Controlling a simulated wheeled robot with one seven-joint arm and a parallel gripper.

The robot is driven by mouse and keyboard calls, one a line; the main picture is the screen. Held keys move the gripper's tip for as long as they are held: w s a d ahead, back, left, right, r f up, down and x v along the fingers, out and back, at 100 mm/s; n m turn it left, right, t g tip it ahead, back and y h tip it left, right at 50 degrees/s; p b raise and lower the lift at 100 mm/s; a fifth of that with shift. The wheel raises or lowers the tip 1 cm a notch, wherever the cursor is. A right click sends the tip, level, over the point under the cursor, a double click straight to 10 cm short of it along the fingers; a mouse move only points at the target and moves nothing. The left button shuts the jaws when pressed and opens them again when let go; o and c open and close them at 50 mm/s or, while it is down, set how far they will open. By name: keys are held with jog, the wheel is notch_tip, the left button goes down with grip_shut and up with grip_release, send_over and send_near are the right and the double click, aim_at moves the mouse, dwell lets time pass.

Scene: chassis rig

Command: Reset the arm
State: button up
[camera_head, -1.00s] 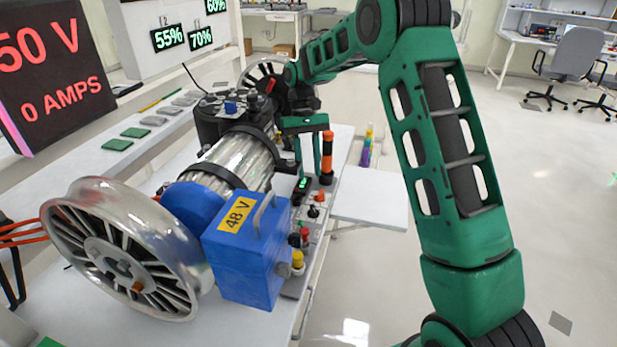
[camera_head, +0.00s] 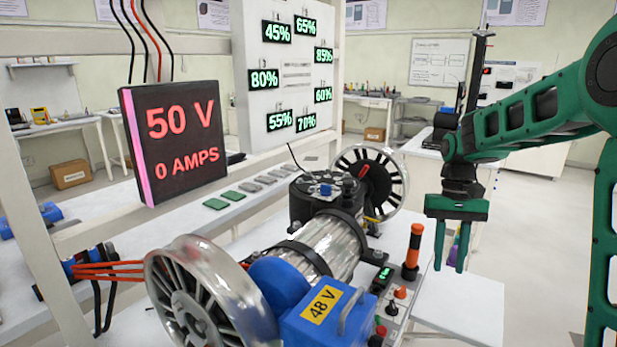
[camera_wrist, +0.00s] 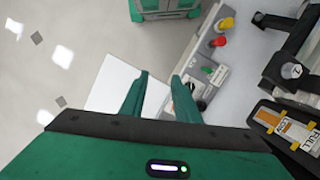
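My green arm (camera_head: 530,120) reaches in from the right in the head view. My gripper (camera_head: 450,268) hangs fingers down, to the right of the chassis rig and clear of it, beside the orange and black post (camera_head: 413,252). Its two fingers are apart with nothing between them. In the wrist view my gripper (camera_wrist: 160,82) also shows its fingers apart, over the edge of the rig and a white surface. The rig carries a blue 48 V box (camera_head: 325,315), a silver motor cylinder (camera_head: 328,242) and spoked wheels (camera_head: 205,300).
A display (camera_head: 178,140) reads 50 V and 0 AMPS. A white panel (camera_head: 290,78) shows several percentages. A small control panel (camera_head: 390,305) with coloured knobs lies along the rig's right edge. A low white surface (camera_head: 465,305) is below my gripper. Open floor (camera_head: 545,255) lies to the right.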

jog(key=s+d+m+t, duration=0.1)
jog(key=s+d, duration=0.3)
jog(key=s, duration=1.1)
jog(key=s+d+m+t, duration=0.2)
jog(key=s+d, duration=0.2)
jog(key=s, duration=1)
jog(key=shift+s+f+m, duration=0.35)
jog(key=shift+f+m, duration=0.05)
jog(key=shift+f, duration=0.05)
jog(key=shift+w+f, duration=0.25)
jog(key=shift+w, duration=0.4)
